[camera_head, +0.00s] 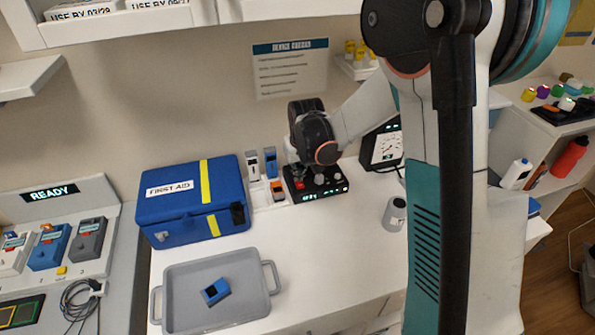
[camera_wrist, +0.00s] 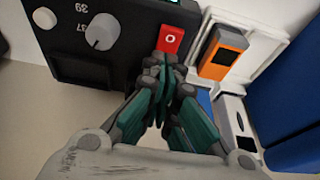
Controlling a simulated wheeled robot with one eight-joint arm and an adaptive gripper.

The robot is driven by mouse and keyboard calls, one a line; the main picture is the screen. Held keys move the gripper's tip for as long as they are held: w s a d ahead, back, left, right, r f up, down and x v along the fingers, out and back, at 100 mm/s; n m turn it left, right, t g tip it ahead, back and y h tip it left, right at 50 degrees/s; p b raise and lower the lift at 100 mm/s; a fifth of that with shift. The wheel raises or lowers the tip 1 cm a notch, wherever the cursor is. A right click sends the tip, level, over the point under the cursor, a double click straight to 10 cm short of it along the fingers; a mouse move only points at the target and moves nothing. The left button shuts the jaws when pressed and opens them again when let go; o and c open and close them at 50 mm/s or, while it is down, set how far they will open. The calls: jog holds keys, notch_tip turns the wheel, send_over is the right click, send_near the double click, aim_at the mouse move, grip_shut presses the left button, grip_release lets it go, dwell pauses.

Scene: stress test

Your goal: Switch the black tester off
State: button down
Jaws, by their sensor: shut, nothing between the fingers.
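The black tester (camera_head: 335,190) stands on the white counter against the wall, with lit green digits on its front. In the wrist view, its black panel (camera_wrist: 125,55) shows a grey knob (camera_wrist: 101,31) and a red rocker switch (camera_wrist: 171,38) marked with a white circle. My gripper (camera_wrist: 166,68) is shut and empty, with its fingertips at the lower edge of the red switch. I cannot tell whether they touch it. In the head view, my gripper comes down over the tester's left part, and its fingertips are mostly hidden by the wrist.
Left of the tester is a white holder with grey, blue and orange devices (camera_head: 278,188). A blue first-aid box (camera_head: 180,215) and a grey tray (camera_head: 180,312) holding a blue device (camera_head: 216,291) are farther left. A grey cup-like object (camera_head: 394,214) stands to the right.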

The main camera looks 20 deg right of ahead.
aim_at(299, 183)
jog(key=shift+s, duration=0.25)
jog(key=shift+s+r, duration=0.25)
jog(key=shift+s, duration=0.25)
notch_tip(299, 183, up, 14)
jog(key=p, duration=0.5)
jog(key=shift+s+p, duration=0.35)
jog(key=shift+s, duration=0.1)
